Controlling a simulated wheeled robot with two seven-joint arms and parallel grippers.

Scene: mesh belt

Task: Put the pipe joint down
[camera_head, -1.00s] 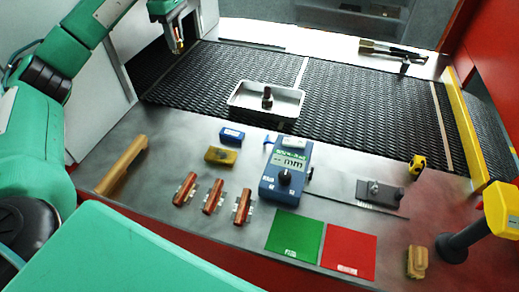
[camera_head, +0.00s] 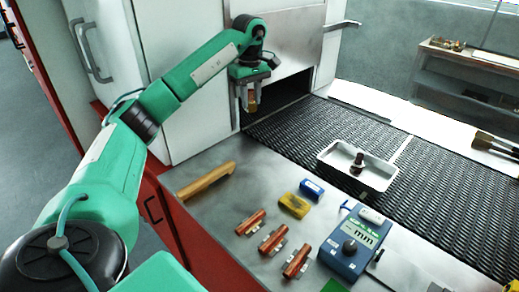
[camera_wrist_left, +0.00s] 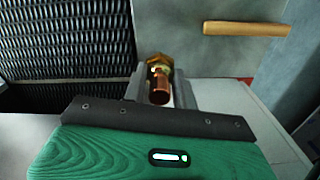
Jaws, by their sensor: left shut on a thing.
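My left gripper (camera_head: 250,106) is shut on a pipe joint (camera_head: 252,103) in the head view, above the bench's far left corner near the mesh belt's left end. The left wrist view shows the pipe joint (camera_wrist_left: 158,82) between the fingers, with a brass nut and a copper end. The joint appears to be held in the air, apart from the bench. Another small reddish-brown fitting (camera_head: 357,163) stands in the white tray (camera_head: 326,158) on the belt. My right gripper is not in view.
The dark mesh belt (camera_head: 300,130) runs behind the bench (camera_head: 215,210). A wooden handle (camera_head: 206,180) lies at the bench's left. Blue (camera_head: 312,189) and yellow (camera_head: 295,205) blocks, several copper pieces (camera_head: 273,240) and a blue meter (camera_head: 350,245) lie further right. Bare metal surrounds the handle.

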